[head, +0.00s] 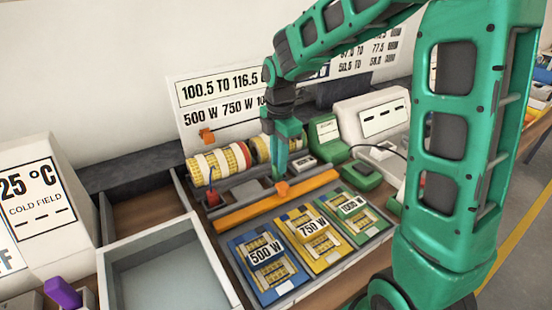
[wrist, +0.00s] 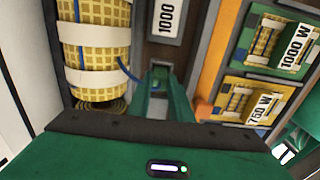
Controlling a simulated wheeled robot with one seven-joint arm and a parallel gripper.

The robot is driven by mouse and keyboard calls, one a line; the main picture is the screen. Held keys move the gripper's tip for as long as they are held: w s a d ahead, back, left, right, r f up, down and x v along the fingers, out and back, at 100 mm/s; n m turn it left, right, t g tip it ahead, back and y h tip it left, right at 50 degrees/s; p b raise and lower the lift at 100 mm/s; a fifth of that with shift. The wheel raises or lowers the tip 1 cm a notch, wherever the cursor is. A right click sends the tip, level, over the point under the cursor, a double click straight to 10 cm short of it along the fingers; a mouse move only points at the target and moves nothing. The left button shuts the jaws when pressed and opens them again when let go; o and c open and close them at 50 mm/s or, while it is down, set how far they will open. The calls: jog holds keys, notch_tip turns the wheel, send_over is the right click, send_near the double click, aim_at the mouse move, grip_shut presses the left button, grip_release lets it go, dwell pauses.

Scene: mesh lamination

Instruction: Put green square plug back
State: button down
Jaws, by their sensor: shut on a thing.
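My gripper (head: 279,172) points down over the grey channel between the yellow rolls and the orange bar. In the wrist view its green fingers (wrist: 158,92) are closed together on a small green piece, which appears to be the green square plug (wrist: 158,73). The plug blends with the green fingers and is mostly hidden, so its exact shape is unclear. A grey channel (wrist: 182,50) with a white "1000" label (wrist: 167,17) lies beyond the fingertips. I cannot tell whether the plug touches the channel.
Yellow rolls with white bands (head: 219,164) lie left of my gripper. A long orange bar (head: 250,209) lies in front. Blue 500 W (head: 267,280), yellow 750 W (head: 325,263) and green 1000 W (head: 373,228) panels are nearer. An empty grey-blue tray (head: 165,270) is left.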

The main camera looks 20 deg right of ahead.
jog(key=c, duration=1.5)
grip_release()
notch_tip(320, 180, up, 11)
jog(key=shift+f, duration=0.1)
jog(key=s+d+f+m, duration=0.2)
jog(key=s+d+m, duration=0.3)
jog(key=s+m, duration=0.4)
jog(key=s+d+f+m, duration=0.2)
jog(key=s+d+m, duration=0.4)
jog(key=s+m, duration=0.2)
jog(key=s+d+f+m, duration=0.2)
jog(key=s+d+m, duration=0.3)
jog(key=s+m, duration=0.4)
jog(key=shift+s+d+f+m, duration=0.15)
jog(key=shift+s+d, duration=0.05)
jog(key=shift+s, duration=0.65)
jog(key=shift+s+d+f+m, duration=0.15)
jog(key=shift+s+d, duration=0.05)
jog(key=shift+s, duration=0.6)
